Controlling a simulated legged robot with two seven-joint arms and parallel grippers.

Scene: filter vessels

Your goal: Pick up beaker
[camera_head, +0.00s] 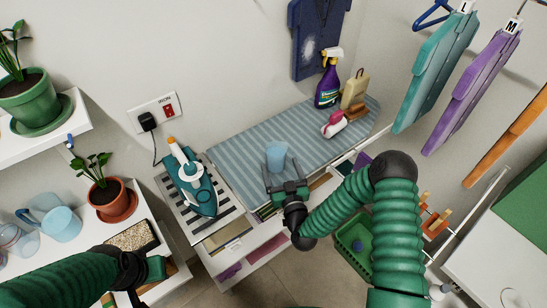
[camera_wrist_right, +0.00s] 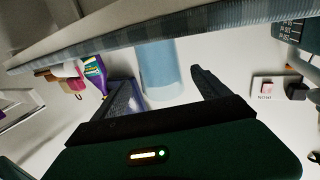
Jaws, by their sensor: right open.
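The light blue beaker (camera_head: 276,157) stands upright at the front edge of the striped ironing surface (camera_head: 235,158). My right gripper (camera_head: 282,171) is open just in front of it, with a finger towards each side. In the right wrist view, which is upside down, the beaker (camera_wrist_right: 158,68) shows between the two spread fingertips (camera_wrist_right: 157,76). I cannot tell how deep it sits between them, and no finger clearly touches it. My left gripper (camera_head: 150,272) is low at the left by a tray of grains; its fingers are not clear.
A teal iron (camera_head: 192,182) stands left of the striped surface. A blue jug (camera_head: 62,224) and potted plant (camera_head: 112,200) are on the left shelf.

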